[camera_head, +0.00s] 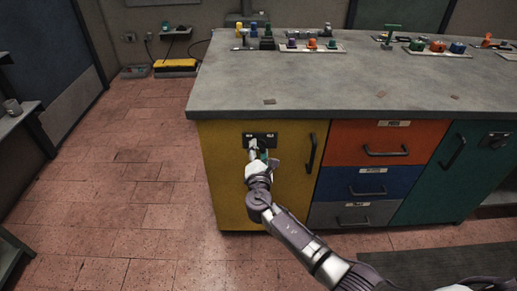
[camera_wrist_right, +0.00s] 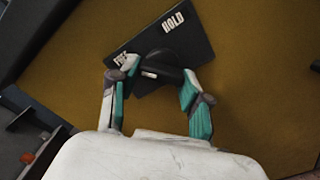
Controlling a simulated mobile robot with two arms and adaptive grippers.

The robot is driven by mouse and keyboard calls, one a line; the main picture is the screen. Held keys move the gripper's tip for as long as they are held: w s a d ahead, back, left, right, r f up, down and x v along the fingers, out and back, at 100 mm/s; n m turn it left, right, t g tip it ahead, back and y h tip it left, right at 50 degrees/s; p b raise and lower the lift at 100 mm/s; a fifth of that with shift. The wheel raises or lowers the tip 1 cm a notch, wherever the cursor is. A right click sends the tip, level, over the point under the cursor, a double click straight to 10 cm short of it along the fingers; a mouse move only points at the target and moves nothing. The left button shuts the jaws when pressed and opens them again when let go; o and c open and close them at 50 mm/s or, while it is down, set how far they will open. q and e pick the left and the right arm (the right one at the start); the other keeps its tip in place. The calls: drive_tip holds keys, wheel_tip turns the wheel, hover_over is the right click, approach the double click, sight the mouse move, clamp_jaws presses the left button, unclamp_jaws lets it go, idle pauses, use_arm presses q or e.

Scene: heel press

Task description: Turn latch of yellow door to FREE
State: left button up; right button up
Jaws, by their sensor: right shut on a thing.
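The yellow door (camera_head: 224,172) is at the left end of the workbench and looks closed. Near its top is a black latch plate (camera_head: 250,136). In the right wrist view the plate (camera_wrist_right: 199,45) carries the labels FREE, on the left and partly covered by a finger, and HOLD, on the right. The dark latch knob (camera_wrist_right: 162,68) has a small white mark at its left end. My right gripper (camera_head: 259,157) is shut on the latch knob, with one finger on each side in the wrist view (camera_wrist_right: 156,88). The knob's exact angle is hard to tell. My left gripper is out of view.
A black vertical handle (camera_head: 311,153) is on the yellow door, right of the latch. Orange (camera_head: 387,136), blue and grey drawers and a teal door (camera_head: 440,180) follow to the right. Small parts stand on the grey worktop (camera_head: 330,88). The tiled floor at left is clear.

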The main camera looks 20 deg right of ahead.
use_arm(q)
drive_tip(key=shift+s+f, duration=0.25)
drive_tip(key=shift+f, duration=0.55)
use_arm(e)
drive_tip(key=shift+f+n, duration=0.1)
drive_tip(key=shift+n, duration=0.5)
drive_tip(key=o, duration=1.2)
drive_tip(key=shift+c, duration=0.2)
drive_tip(key=v, duration=1.2)
